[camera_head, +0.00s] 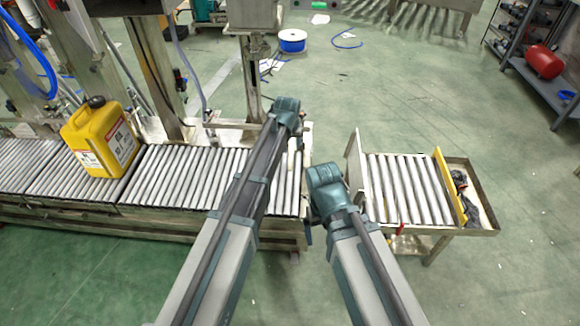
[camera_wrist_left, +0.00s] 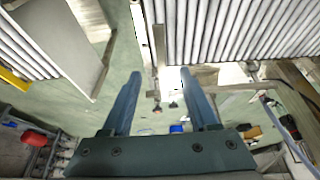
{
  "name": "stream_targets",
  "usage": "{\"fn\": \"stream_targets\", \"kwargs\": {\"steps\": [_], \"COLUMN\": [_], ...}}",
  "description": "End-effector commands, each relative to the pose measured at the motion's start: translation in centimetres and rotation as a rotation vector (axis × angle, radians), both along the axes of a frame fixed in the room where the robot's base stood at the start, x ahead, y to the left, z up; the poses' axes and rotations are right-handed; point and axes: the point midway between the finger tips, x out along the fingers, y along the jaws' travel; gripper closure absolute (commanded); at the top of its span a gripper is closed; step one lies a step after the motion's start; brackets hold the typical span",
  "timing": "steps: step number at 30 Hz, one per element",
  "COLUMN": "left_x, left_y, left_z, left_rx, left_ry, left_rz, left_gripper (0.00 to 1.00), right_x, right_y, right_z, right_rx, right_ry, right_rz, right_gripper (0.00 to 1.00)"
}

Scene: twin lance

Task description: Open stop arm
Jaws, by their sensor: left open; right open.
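My left gripper (camera_wrist_left: 161,73) is open and empty in the left wrist view, its two blue-grey fingers apart. A narrow metal bar (camera_wrist_left: 159,45), which looks like the stop arm, stands at the end of the roller conveyor (camera_wrist_left: 225,25), seen in the gap between the fingers; I cannot tell its depth from them. In the head view my left wrist hides most of this spot. My right gripper (camera_head: 325,178) is over the gap between the two conveyors; its fingers are hidden below the wrist. A yellow canister (camera_head: 101,137) stands upright on the conveyor to the left.
A short roller table (camera_head: 408,190) with a yellow side bar (camera_head: 455,185) stands to the right, across a gap. Metal posts (camera_head: 155,75) rise behind the main conveyor. A blue spool (camera_head: 292,40) lies on the floor; a shelf with a red tank (camera_head: 543,62) is far right.

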Motion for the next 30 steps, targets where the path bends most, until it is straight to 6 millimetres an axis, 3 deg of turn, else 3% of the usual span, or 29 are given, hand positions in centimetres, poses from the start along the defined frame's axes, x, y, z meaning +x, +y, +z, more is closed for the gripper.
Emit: {"fn": "stream_targets", "kwargs": {"steps": [11, 30], "left_x": [0.5, 3.9], "left_y": [0.0, 0.0], "left_z": [-1.6, -10.1], "left_rx": [0.000, 0.000], "left_ry": [0.001, 0.002], "left_rz": [-0.001, -0.001], "left_gripper": [0.40, 0.40], "right_x": [0.0, 0.1], "right_y": [0.0, -0.1], "right_z": [-1.6, -10.1], "right_rx": [0.000, -0.006], "right_ry": [0.000, -0.002], "right_rz": [0.000, 0.002], "right_gripper": [0.03, 0.03]}}
